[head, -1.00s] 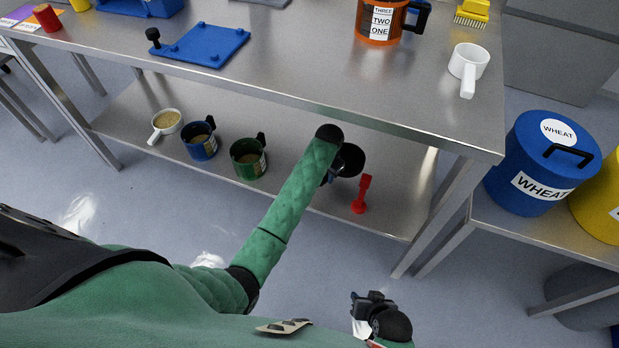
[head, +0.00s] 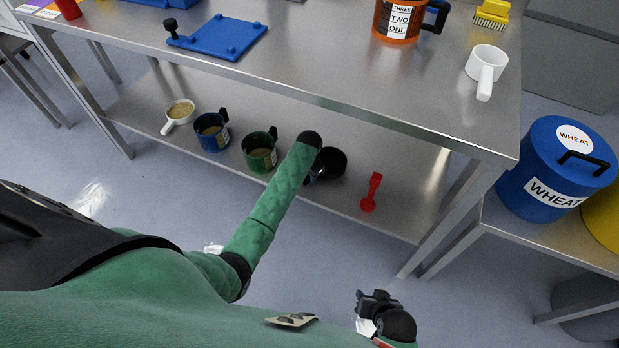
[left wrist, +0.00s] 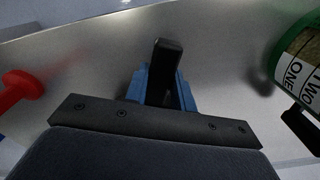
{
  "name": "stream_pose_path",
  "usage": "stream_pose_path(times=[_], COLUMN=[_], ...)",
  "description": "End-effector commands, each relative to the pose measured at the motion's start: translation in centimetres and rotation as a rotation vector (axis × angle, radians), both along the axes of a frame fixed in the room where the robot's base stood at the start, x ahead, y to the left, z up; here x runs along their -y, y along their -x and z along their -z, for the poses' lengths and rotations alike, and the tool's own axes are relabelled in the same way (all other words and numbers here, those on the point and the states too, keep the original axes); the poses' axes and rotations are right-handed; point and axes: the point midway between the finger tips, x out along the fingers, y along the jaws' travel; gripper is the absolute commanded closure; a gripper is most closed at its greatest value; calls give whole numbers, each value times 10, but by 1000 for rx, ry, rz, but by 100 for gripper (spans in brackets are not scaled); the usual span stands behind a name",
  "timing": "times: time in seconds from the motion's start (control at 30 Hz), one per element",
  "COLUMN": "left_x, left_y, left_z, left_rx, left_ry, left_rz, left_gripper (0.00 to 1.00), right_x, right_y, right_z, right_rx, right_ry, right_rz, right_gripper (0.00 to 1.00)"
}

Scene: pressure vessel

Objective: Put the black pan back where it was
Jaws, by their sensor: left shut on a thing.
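The black pan (head: 332,163) is at the lower shelf of the steel table, between the green cup and the red scoop, partly hidden by my left arm. My left gripper (head: 315,177) is beside it, mostly covered by the arm. In the left wrist view the blue fingers of my left gripper (left wrist: 162,92) are closed around a black handle (left wrist: 167,62). I cannot tell whether the pan rests on the shelf or is just above it. My right gripper (head: 376,303) is low at the front, away from the table; its jaws are unclear.
On the lower shelf (head: 415,205) stand a green cup (head: 262,160), a blue cup (head: 212,141) and a white scoop (head: 180,111), left of the pan. A red scoop (head: 371,192) lies to its right. The tabletop edge (head: 300,95) overhangs the shelf.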

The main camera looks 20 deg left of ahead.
Motion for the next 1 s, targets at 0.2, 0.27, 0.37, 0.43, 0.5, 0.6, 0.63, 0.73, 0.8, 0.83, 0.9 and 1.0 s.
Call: stream_pose_path(times=[0.2,0.27,0.37,0.43,0.5,0.6,0.63,0.73,0.8,0.83,0.9,1.0], left_x=[0,0,0,0,0,0,0,0,0,0,0,0], left_y=[0,0,0,0,0,0,0,0,0,0,0,0], left_z=[14,14,14,15,16,17,17,17,17,17,17,15], left_rx=[1,1,1,0,0,0,0,0,0,0,0,1], left_ry=[0,0,0,-1,-1,-1,-1,-1,-1,-1,-1,0], left_rz=[0,0,0,0,0,0,0,0,0,0,0,0], left_gripper=[100,100,100,100,100,63,57,53,53,53,53,53], right_x=[0,0,0,0,1,1,1,1,1,1,1,1], right_y=[1,1,0,0,0,0,-1,-1,-1,-2,-2,-2], right_z=[3,3,3,3,2,0,0,0,0,-1,-1,0], right_rx=[0,0,0,0,-1,0,1,1,2,2,2,4], right_ry=[1,1,1,1,1,1,1,1,1,1,1,1], right_rz=[1,1,1,1,0,1,1,1,1,1,1,1], right_gripper=[64,64,64,64,64,64,64,64,64,64,64,64])
